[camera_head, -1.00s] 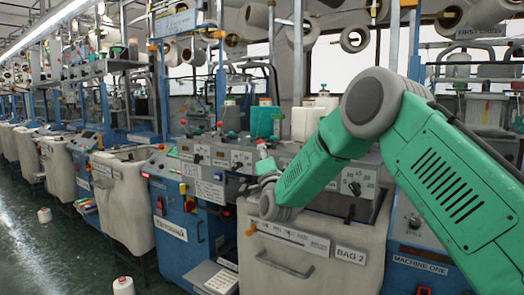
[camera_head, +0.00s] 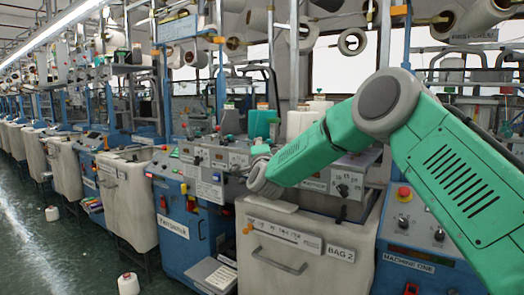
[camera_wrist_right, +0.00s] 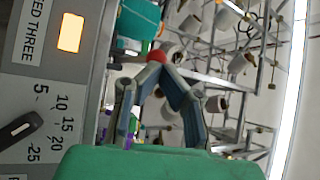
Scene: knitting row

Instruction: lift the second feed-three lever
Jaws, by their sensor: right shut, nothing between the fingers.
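In the wrist view a red ball knob (camera_wrist_right: 155,57) shows at the tips of my right gripper (camera_wrist_right: 153,66). Its fingers are together at the tips, with nothing held between them. I cannot tell whether they touch the knob. A label ending "ED THREE" (camera_wrist_right: 28,30) is on the grey panel at the left, beside a lit orange window (camera_wrist_right: 71,33). In the head view my right gripper (camera_head: 260,152) is small and mostly hidden behind my green arm, over the machine's control panel. Which lever is the second one cannot be told. My left gripper is not in view.
A black-pointer dial (camera_wrist_right: 17,131) sits on the panel. Yarn cones (camera_head: 262,122) stand behind the panel. The BAG 2 bin (camera_head: 285,258) stands below my arm. A blue MACHINE ONE cabinet (camera_head: 408,245) is at the right. The aisle floor at the left is mostly clear.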

